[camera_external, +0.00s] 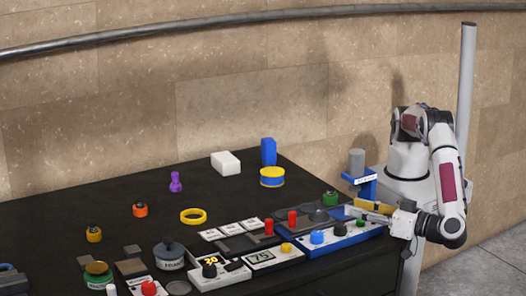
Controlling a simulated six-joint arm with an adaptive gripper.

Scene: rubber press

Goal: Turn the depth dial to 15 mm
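Several knobs show along the front of the black table, and I cannot tell which is the depth dial. A blue knob (318,237) sits on a blue and white panel (352,234). A yellow knob (286,247) is beside a display reading 75 (260,257). A black knob (209,269) is just under a display reading 30 (211,260). Any 15 mm mark is too small to read. My gripper (374,213) is low at the right end of the blue and white panel, right of the blue knob. Its fingers are too small to judge as open or shut.
Red pegs (292,219), a green knob-like piece (330,198) and a blue stand with a grey cylinder (357,163) are near my gripper. A yellow ring (193,216), white block (225,163) and blue block (268,152) are farther left.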

